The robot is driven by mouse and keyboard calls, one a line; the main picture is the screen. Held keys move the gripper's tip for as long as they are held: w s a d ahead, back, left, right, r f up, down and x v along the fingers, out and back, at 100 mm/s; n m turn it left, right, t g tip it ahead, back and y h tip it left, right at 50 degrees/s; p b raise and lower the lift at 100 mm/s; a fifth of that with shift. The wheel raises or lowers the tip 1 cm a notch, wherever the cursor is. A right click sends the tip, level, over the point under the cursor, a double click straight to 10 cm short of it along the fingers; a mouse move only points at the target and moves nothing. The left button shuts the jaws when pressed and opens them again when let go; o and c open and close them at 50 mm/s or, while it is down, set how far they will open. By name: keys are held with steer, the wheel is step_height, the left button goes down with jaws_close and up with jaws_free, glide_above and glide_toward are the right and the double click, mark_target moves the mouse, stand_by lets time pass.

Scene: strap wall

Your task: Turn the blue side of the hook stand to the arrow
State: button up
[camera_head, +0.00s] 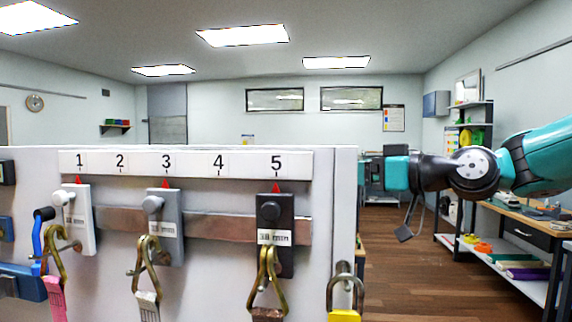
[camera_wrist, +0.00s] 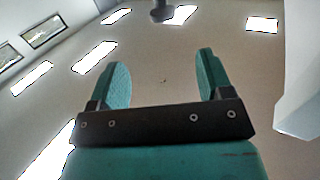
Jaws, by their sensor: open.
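No hook stand with a blue side can be made out for certain. A blue curved piece with a black knob (camera_head: 42,238) stands at the panel's left end, and I cannot tell whether it belongs to the stand. Small red arrows show under numbers 1 (camera_head: 78,180), 3 (camera_head: 165,184) and 5 (camera_head: 276,188). My gripper (camera_wrist: 161,77) is open and empty in the wrist view, its teal fingers apart against the ceiling. In the head view my arm comes from the right, and its teal end is right of the panel, apart from it.
The pale panel (camera_head: 335,220) carries a white (camera_head: 78,225), a grey (camera_head: 168,245) and a black holder (camera_head: 285,235), with brass hooks and straps below. A padlock (camera_head: 344,314) hangs at its right edge. Shelves and a workbench (camera_head: 525,225) stand at right; wooden floor lies between.

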steer(key=shift+y, duration=0.3)
steer(key=p+x, duration=0.2)
steer(key=x, duration=0.3)
steer(key=r+p+x, duration=0.1)
steer(key=p+x, duration=0.2)
steer(key=x, duration=0.2)
steer(key=p+x, duration=0.3)
steer(key=x, duration=0.3)
steer(key=shift+w+r, duration=0.15)
steer(key=shift+r, duration=0.2)
steer(key=shift+w+a+f+p, duration=0.1)
steer(key=shift+w+a+p, duration=0.2)
steer(key=shift+w+a, duration=0.15)
steer(key=c, duration=1.2)
